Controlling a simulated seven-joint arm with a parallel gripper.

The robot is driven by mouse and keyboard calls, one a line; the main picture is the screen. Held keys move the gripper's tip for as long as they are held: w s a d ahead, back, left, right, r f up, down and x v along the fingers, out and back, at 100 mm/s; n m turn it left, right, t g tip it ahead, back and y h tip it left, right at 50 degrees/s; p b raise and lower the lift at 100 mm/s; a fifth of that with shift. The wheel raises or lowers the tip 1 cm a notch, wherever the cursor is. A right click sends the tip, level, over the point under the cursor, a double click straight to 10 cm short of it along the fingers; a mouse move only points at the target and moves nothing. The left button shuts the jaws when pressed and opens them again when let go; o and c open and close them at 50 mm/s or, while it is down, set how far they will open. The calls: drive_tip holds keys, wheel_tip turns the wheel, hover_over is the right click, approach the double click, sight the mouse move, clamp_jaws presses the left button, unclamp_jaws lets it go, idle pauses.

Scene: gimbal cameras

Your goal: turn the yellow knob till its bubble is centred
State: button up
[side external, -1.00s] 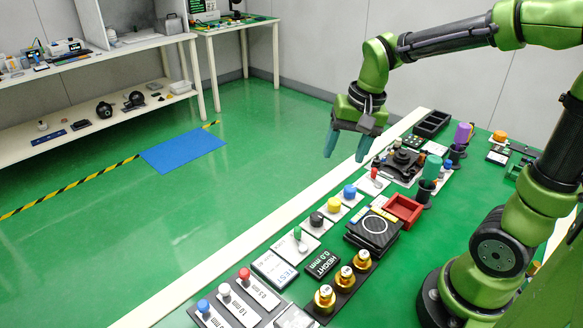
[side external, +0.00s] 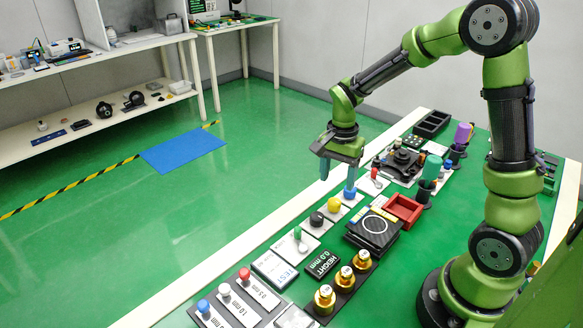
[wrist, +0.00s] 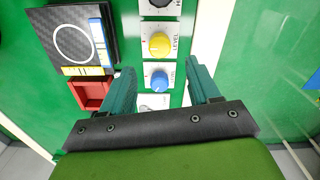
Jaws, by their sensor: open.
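The yellow knob (side external: 334,205) sits on a white plate in the row of knobs along the table's far-left edge. In the wrist view the yellow knob (wrist: 159,45) stands beyond my fingertips, on a plate marked LEVEL. The blue knob (side external: 350,193) is beside it, and in the wrist view the blue knob (wrist: 159,81) shows between my fingers. My gripper (side external: 337,180) is open and empty, with teal fingers, above the blue knob; it also shows in the wrist view (wrist: 162,80). Whether a finger touches the blue knob I cannot tell. The bubble cannot be made out.
The black platform with a white ring (side external: 374,228) and the red tray (side external: 403,209) lie to the right of the knobs. A black knob (side external: 316,219) and a green switch (side external: 297,233) are nearer the camera. Brass weights (side external: 345,276) stand in front.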

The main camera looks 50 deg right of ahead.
sight(335, 200)
wheel_tip(335, 200, down, 7)
idle(0.3)
drive_tip(key=c, duration=1)
drive_tip(key=shift+c, duration=0.2)
